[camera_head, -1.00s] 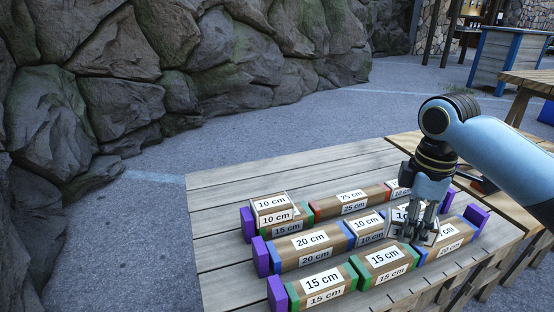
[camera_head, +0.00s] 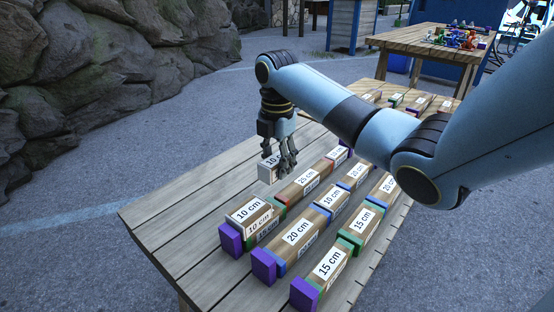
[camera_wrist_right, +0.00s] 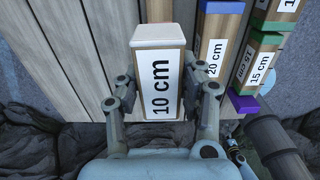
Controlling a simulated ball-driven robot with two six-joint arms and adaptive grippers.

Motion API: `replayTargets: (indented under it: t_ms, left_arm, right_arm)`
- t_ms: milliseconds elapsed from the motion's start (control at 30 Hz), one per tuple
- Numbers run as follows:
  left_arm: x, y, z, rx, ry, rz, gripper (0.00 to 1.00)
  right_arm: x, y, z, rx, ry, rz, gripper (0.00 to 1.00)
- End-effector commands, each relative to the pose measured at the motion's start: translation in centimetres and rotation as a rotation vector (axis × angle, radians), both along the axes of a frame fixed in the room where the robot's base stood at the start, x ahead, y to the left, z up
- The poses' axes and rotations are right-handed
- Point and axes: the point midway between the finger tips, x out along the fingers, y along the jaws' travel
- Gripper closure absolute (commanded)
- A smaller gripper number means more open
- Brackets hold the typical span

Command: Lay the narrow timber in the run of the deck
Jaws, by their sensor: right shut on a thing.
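My right gripper (camera_head: 284,165) is shut on a timber labelled 10 cm (camera_head: 267,173), with pale ends, and holds it beside the far row. In the right wrist view, the same timber (camera_wrist_right: 160,85) sits between the two fingers. Three rows of labelled brown timbers lie on the deck of planks (camera_head: 185,205). Another 10 cm timber (camera_head: 248,213) sits on top of the near end of the far row. The middle row has a 20 cm timber (camera_head: 297,235) and a 10 cm timber (camera_head: 331,199) with blue ends.
Purple end blocks (camera_head: 264,266) stand at the near ends of the rows. The planks left of the far row are bare. A second wooden table (camera_head: 430,40) with small coloured items stands at the back. Rock wall (camera_head: 130,60) rises at the left.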

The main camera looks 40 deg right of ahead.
Motion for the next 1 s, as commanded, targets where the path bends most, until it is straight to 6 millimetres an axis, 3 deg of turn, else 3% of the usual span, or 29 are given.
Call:
replayTargets:
  t_ms: [500,800,1000]
  left_arm:
    - [-0.6,0.5,-5.3,0.005,0.011,-0.003,0.16]
    - [-0.8,0.5,-5.7,0.006,0.014,-0.003,0.16]
    - [-0.9,0.6,-5.8,0.007,0.015,-0.003,0.16]
  right_arm:
    - [-0.1,0.0,-4.9,0.000,0.004,-0.001,0.95]
    - [0.0,0.0,-7.6,0.001,0.001,-0.001,0.95]
    - [0.0,0.0,-8.2,0.000,0.000,-0.001,0.95]
